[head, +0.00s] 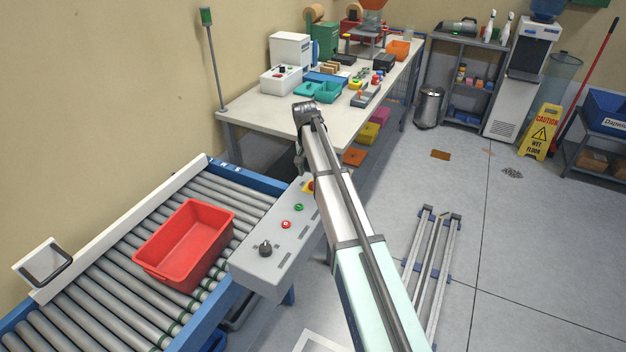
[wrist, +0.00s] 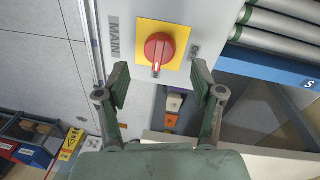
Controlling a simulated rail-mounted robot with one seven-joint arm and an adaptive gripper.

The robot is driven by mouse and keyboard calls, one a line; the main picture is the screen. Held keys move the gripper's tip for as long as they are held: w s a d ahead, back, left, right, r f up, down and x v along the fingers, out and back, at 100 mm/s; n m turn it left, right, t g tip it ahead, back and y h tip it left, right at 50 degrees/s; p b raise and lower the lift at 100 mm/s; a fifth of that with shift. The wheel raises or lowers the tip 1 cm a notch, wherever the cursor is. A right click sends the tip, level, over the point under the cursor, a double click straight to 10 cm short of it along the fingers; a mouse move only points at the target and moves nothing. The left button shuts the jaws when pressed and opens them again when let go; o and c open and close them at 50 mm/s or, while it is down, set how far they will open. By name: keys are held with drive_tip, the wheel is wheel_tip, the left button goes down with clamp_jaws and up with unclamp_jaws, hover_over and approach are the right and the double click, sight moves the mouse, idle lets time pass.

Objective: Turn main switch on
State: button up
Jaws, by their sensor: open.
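The main switch (wrist: 159,50) is a red rotary knob on a yellow square plate, beside a MAIN label (wrist: 114,38) in the wrist view. Its white pointer mark faces down toward my gripper in that view. My gripper (wrist: 160,82) is open, its two fingers spread to either side below the knob and apart from it. Nothing is between the fingers. In the head view the grey control panel (head: 262,262) carries the switch's yellow plate (head: 308,186), mostly hidden behind my arm. My gripper's fingers are hidden there.
The panel also has a green button (head: 299,207), a red button (head: 285,224) and a black knob (head: 265,248). A red bin (head: 187,225) sits on the roller conveyor (head: 110,262) beside it. A cluttered table (head: 268,116) stands behind.

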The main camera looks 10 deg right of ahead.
sight(310, 184)
wheel_tip(310, 184, up, 7)
drive_tip(key=shift+a+r, duration=0.15)
drive_tip(key=shift+a, duration=0.2)
drive_tip(key=shift+w, duration=0.1)
